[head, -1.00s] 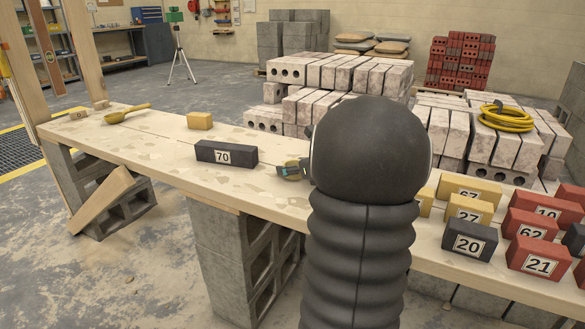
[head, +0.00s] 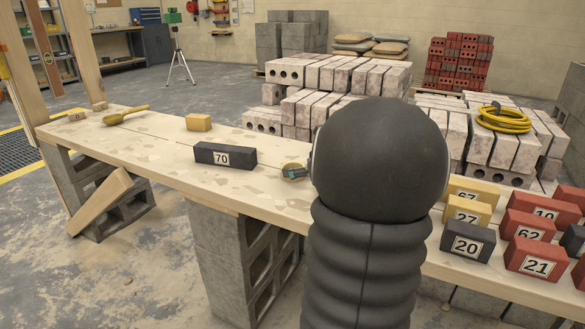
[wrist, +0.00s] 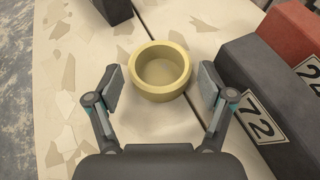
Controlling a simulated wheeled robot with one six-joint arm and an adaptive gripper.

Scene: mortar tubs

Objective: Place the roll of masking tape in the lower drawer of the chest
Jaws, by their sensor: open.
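A round, thick-walled tan ring (wrist: 160,71), which looks like the roll of masking tape, sits on the pale bench top in the wrist view. My gripper (wrist: 161,86) is open, with one finger pad on each side of the ring and a visible gap at both sides. In the head view, a small part of my gripper (head: 297,173) shows at the left of my dark arm, which hides most of it. A bit of the ring shows beside it.
A dark block marked 72 (wrist: 257,116) lies close to my right finger, with a red block (wrist: 297,40) behind it. A dark block marked 70 (head: 225,156) and a yellow block (head: 198,122) stand on the bench (head: 150,150). Numbered blocks crowd its right part.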

